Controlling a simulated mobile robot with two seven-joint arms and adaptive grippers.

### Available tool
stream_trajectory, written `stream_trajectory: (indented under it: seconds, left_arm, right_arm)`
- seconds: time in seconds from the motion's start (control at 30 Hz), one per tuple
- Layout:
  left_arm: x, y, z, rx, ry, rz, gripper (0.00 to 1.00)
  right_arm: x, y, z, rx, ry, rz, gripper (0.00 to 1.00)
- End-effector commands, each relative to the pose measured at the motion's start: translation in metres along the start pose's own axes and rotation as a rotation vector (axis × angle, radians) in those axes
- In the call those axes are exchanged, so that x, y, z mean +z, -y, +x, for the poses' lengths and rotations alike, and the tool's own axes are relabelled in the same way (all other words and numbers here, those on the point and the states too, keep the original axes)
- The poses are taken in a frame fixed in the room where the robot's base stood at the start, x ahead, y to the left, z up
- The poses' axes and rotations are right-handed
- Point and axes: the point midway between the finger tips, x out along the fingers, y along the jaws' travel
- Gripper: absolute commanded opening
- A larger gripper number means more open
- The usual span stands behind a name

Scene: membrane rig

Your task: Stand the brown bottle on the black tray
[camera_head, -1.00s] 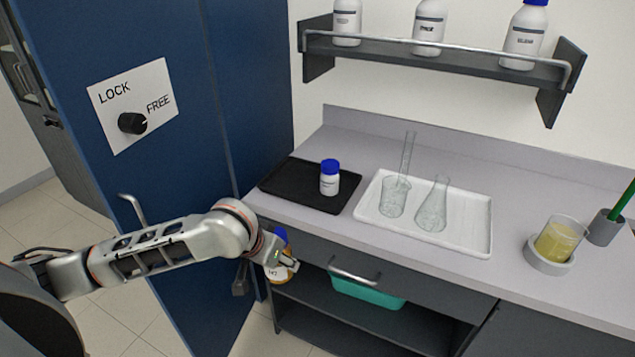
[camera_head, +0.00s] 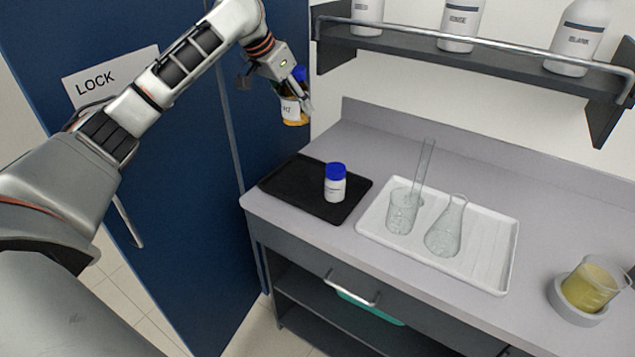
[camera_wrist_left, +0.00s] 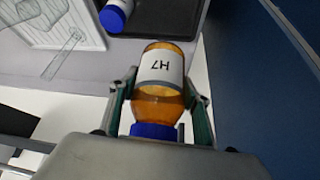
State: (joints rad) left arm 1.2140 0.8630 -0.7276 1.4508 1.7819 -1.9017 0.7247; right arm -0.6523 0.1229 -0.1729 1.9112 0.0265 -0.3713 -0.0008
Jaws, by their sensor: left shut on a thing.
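The brown bottle (camera_head: 292,108) has a blue cap and a white label. My left gripper (camera_head: 303,104) is shut on it and holds it in the air, above and behind the black tray in the head view. In the left wrist view the bottle (camera_wrist_left: 158,75) sits between the two fingers, its label reading H7. The black tray (camera_head: 290,188) lies on the left end of the counter. A white bottle with a blue cap (camera_head: 335,184) stands on the tray's right part; the left part is bare. My right gripper is not in view.
A shelf (camera_head: 480,56) with several bottles hangs above the counter. A blue door (camera_head: 170,220) stands at the left. A beaker of yellow liquid (camera_head: 592,284) is far right.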

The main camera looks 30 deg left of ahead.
Motion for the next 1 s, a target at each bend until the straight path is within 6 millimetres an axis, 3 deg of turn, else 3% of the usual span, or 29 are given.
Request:
stream_trajectory:
  seconds: [0.17,0.6,1.0]
  left_arm:
    - [0.015,0.001,0.024,0.002,0.006,0.001,0.14]
    - [0.065,0.001,0.112,0.001,0.002,-0.001,0.14]
    - [0.083,0.001,0.144,0.0,0.002,0.0,0.14]
  right_arm:
    - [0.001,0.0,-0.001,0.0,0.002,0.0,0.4]
    - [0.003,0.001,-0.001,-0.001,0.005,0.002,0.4]
    - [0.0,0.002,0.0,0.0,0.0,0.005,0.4]
